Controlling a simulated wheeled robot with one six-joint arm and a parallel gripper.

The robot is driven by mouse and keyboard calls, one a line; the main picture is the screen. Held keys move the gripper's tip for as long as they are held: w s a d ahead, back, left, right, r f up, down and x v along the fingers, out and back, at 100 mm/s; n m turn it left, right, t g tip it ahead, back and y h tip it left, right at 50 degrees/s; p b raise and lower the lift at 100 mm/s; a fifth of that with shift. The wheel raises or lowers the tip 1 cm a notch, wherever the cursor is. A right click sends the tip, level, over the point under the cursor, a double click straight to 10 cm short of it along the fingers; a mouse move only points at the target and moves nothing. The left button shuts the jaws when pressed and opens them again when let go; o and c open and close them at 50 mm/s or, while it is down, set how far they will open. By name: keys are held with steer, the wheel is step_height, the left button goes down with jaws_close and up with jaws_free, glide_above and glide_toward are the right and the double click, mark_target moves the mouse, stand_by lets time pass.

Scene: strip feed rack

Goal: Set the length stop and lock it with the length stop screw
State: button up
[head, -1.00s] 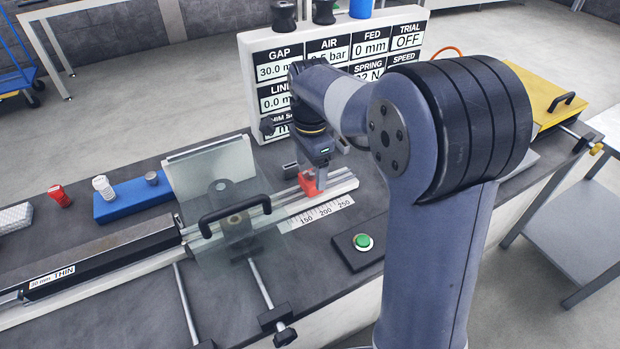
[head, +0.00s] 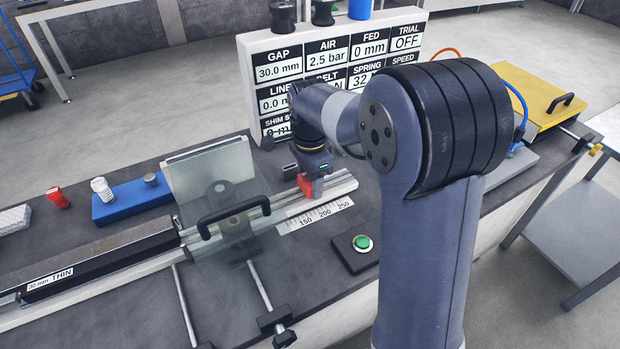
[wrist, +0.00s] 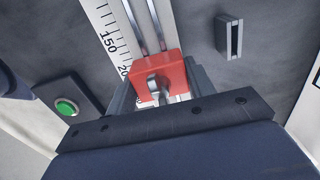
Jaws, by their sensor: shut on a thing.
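The length stop is a red block (head: 306,186) on the pale rail (head: 343,183), beside the white scale (head: 318,213) marked 150, 200 and 250. It stands near the 200 mark; the exact reading cannot be told. In the wrist view the red block (wrist: 143,70) sits between the grey fingers of my gripper (wrist: 160,88), one on each side. A grey hooked part, perhaps the length stop screw (wrist: 157,88), shows on the block's near face. My gripper (head: 314,184) points down at the rail and is shut on the red block.
A clear guard with a black handle (head: 233,208) stands left of the stop. A green button (head: 362,243) on a dark box is in front of the scale. The display board (head: 338,70) rises close behind my wrist. A slotted grey piece (wrist: 229,37) lies beside the rail.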

steer(key=c, duration=0.7)
steer(key=shift+o, duration=0.2)
steer(key=shift+s+a+p, duration=0.25)
steer(key=shift+a+p, duration=0.1)
steer(key=shift+a, duration=0.2)
steer(key=o, duration=1.4)
step_height(320, 180, up, 11)
steer(key=shift+f+p, duration=0.1)
steer(key=shift+p, duration=0.3)
steer(key=shift+f, duration=0.1)
